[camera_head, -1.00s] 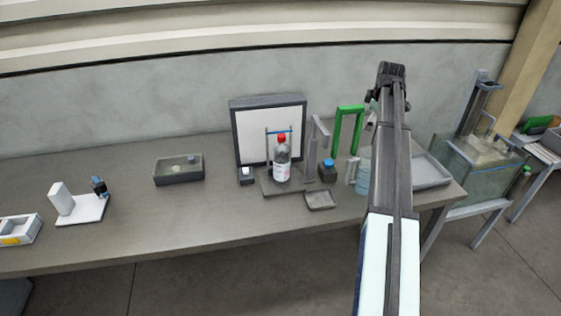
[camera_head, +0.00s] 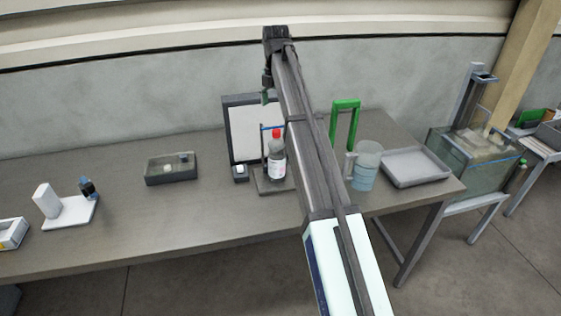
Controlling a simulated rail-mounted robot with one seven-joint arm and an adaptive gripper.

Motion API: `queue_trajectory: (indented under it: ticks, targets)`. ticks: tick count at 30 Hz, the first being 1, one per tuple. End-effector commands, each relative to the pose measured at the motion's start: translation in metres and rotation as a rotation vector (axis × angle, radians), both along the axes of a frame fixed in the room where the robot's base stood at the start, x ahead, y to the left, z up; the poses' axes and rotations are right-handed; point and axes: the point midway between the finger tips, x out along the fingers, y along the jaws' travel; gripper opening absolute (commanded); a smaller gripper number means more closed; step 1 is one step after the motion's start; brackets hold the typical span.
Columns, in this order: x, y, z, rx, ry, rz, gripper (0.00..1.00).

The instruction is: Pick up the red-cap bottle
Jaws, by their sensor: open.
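The red-cap bottle (camera_head: 277,168) stands upright on a small dark stand (camera_head: 266,187) on the bench, in front of a white panel with a dark frame. It has a red cap, a clear-grey shoulder and a white label. My arm reaches up across the picture just right of the bottle and covers part of the stand's right side. My gripper (camera_head: 266,96) is small and dark at the arm's far end. It hangs above the bottle in the picture, apart from it, and is open and empty. Its fingers are hard to make out.
The framed panel (camera_head: 242,130) stands behind the bottle. A green frame (camera_head: 345,104), a beaker of bluish liquid (camera_head: 364,177) and a grey tray (camera_head: 415,168) are right of my arm. A dark box (camera_head: 157,180) stands left.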

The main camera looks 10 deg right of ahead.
Motion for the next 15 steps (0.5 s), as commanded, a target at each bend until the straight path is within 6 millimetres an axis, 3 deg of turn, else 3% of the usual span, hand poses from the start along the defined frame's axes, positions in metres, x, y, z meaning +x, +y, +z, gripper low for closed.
queue_trajectory:
  ticks: [9,15]
  targets:
    - [-0.002,-0.001,-0.061,0.001,0.002,-0.003,0.96]
    - [-0.001,-0.001,-0.091,0.001,-0.001,-0.004,0.96]
